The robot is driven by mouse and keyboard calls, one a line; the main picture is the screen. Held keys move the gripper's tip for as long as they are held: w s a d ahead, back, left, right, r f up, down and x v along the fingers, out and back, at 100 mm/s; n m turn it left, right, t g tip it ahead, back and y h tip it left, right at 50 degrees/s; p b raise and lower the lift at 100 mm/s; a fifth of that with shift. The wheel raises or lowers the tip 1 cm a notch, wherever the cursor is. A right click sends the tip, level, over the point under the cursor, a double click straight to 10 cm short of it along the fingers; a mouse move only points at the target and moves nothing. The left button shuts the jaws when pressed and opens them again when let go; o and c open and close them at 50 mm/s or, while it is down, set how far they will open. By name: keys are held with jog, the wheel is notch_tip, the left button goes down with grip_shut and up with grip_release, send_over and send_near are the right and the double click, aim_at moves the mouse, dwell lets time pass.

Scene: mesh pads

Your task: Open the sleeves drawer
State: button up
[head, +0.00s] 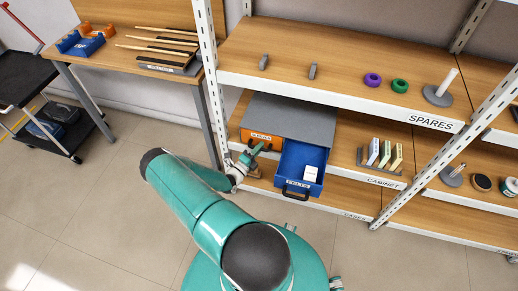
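A small grey-topped cabinet (290,115) stands on the middle shelf. Its left drawer (246,134) has an orange front with a small label that is too small to read surely. This drawer looks shut, flush with the cabinet. The right drawer (288,163) is blue, labelled FELTS, and is pulled out with a white block (310,174) inside. No label that clearly reads sleeves can be made out. My gripper (257,149) is just in front of the orange drawer, near its dark handle. Whether it touches the handle, and whether its fingers are open, cannot be told.
The open blue drawer juts out right of my gripper. A shelf post (208,75) stands close to my arm on the left. A shelf (380,115) marked SPARES, with rings and a peg stand, is above. A rack of upright cards (385,153) stands right of the cabinet.

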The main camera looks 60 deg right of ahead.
grip_shut()
jog(key=s+a, duration=0.3)
jog(key=a, duration=1.5)
jog(key=shift+o, duration=2.3)
grip_release()
jog(key=shift+w, duration=0.1)
jog(key=v, duration=1.3)
jog(key=shift+a, duration=0.35)
jog(key=shift+w, duration=0.1)
